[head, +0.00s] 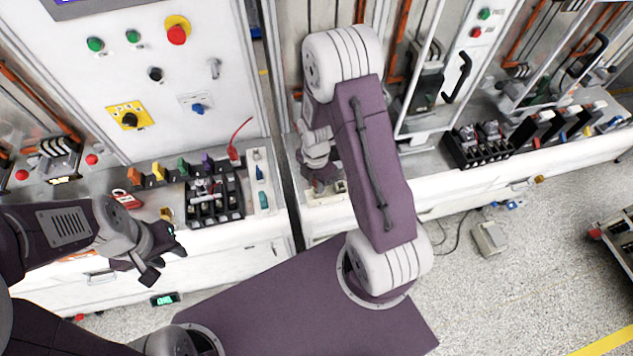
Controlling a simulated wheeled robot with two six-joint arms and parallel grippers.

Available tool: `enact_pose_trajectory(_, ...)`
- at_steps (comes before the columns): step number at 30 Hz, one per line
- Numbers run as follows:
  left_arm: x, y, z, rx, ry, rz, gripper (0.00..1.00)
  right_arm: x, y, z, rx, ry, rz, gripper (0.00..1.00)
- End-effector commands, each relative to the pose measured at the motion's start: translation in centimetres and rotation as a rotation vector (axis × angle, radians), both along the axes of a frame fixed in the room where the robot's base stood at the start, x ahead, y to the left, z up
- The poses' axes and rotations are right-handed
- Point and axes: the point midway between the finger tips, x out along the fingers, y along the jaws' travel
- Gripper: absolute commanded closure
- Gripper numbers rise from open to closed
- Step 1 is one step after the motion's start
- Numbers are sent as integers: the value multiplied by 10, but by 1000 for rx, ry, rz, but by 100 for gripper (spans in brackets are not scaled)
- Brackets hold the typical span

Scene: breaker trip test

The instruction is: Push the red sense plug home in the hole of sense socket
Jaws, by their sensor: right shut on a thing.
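My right gripper (321,184) points down at the bench, at the foot of my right arm, over a small pale block (340,187). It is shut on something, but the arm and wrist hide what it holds. No red sense plug shows clearly in its jaws. A red piece with a thin red lead (234,153) stands on the bench further left, apart from both grippers. I cannot tell whether it is the sense plug. The sense socket cannot be made out for certain. My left gripper (166,263) is open and empty, in front of the left bench.
A black breaker unit (213,200) sits on the left bench, with coloured blocks behind it and a red padlock-like piece (127,199) to its left. A narrow pale strip (262,180) lies to its right. More black breakers (480,145) stand on the right bench.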

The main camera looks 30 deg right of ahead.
Motion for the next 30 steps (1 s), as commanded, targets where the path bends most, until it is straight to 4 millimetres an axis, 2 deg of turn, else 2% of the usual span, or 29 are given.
enact_pose_trajectory(30, 0, 0, 6, 0, 0, 0, 64, 0, 0, 1, 0, 0, 0, 100)
